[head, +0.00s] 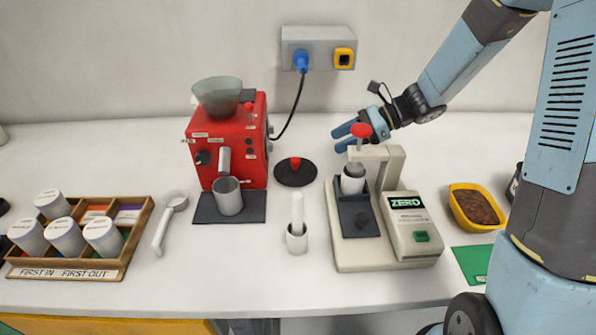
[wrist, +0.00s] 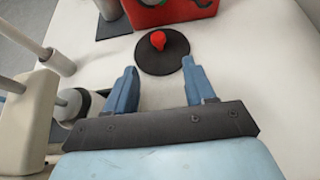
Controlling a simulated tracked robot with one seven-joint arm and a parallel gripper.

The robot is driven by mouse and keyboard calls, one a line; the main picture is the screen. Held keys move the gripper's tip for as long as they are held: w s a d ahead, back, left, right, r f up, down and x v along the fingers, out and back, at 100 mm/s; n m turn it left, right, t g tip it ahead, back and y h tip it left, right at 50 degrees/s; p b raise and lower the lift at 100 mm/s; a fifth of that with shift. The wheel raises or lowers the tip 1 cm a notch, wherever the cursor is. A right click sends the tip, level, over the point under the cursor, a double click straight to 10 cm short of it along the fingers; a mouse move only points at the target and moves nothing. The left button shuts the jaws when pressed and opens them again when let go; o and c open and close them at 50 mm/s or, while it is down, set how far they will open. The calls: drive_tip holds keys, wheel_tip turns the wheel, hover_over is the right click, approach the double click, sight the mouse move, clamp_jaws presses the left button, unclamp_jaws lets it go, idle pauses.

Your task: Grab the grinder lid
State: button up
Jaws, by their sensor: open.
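The grinder lid (head: 296,172) is a dark round disc with a red knob, lying flat on the white counter just right of the red grinder. The lid also shows in the wrist view (wrist: 175,58), beyond the fingertips and near the middle of the gap. My gripper (head: 344,134) is in the air behind the tall post of the scale machine, up and right of the lid. In the wrist view my gripper (wrist: 160,75) has its two blue fingers wide apart with nothing between them. The red grinder (head: 232,140) has a grey translucent hopper (head: 218,97) on top.
The cream machine marked ZERO (head: 352,262), with a red-knobbed post, stands right of the lid, close to my gripper. A white cup with a rod (head: 297,240) stands in front of the lid. A wall socket box (head: 318,48) with a cable hangs behind.

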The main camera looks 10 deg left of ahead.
sight(297, 159)
drive_tip(key=x, duration=1.3)
drive_tip(key=shift+s+a, duration=0.2)
drive_tip(key=shift+a, duration=0.2)
clamp_jaws()
